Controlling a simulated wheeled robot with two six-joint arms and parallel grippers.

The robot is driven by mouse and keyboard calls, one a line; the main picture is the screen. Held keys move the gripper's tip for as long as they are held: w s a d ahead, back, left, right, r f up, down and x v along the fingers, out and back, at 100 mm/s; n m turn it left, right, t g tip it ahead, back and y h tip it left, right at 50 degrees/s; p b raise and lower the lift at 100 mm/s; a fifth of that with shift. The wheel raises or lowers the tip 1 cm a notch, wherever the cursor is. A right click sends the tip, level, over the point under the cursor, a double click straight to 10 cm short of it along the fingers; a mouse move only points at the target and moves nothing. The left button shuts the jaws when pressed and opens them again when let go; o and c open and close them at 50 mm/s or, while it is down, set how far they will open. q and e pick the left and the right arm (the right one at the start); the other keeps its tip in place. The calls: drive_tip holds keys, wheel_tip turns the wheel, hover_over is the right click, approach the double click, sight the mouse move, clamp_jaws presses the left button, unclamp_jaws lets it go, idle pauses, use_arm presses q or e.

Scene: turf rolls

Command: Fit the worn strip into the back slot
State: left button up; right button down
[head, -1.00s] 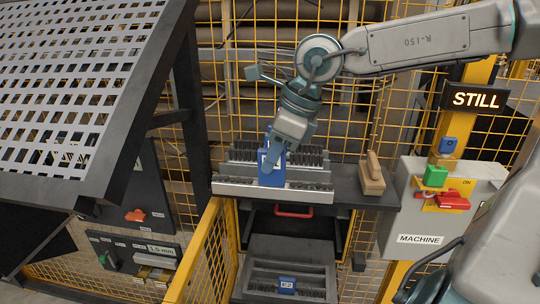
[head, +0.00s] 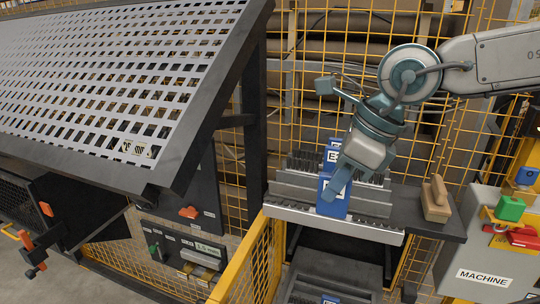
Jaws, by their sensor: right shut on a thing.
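My right gripper (head: 345,178) comes down from the upper right over the dark rack and is shut on a blue handle block (head: 332,200) of a bristled strip. The strip lies low at the rack, behind the front silver rail (head: 330,222). A second blue block with a white label (head: 334,156) stands just behind, partly covered by the gripper. Dark bristle rows (head: 300,162) show behind the held block. I cannot tell which strip is worn, or whether the held one is seated in a slot. My left gripper is out of view.
A wooden-handled block (head: 436,200) stands on the dark shelf to the right. The machine box (head: 482,270) with green and red switches is at the right edge. A perforated metal sloping panel (head: 120,90) fills the left. Yellow mesh fence stands behind and to the lower left.

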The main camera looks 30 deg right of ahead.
drive_tip(key=w+d+f+p, duration=0.1)
drive_tip(key=w+d+p, duration=0.1)
drive_tip(key=w+d, duration=0.1)
drive_tip(key=w+d+f+p, duration=0.2)
drive_tip(key=w+d+p, duration=0.1)
drive_tip(key=w+d, duration=0.1)
drive_tip(key=w+d+f+p, duration=0.1)
drive_tip(key=w+d+p, duration=0.1)
drive_tip(key=w, duration=0.3)
drive_tip(key=shift+w+d+f, duration=0.15)
drive_tip(key=shift+d+f, duration=0.25)
drive_tip(key=shift+d, duration=0.35)
drive_tip(key=shift+a, duration=0.15)
drive_tip(key=shift+f, duration=0.15)
drive_tip(key=c, duration=1.5)
unclamp_jaws()
drive_tip(key=shift+o, duration=0.2)
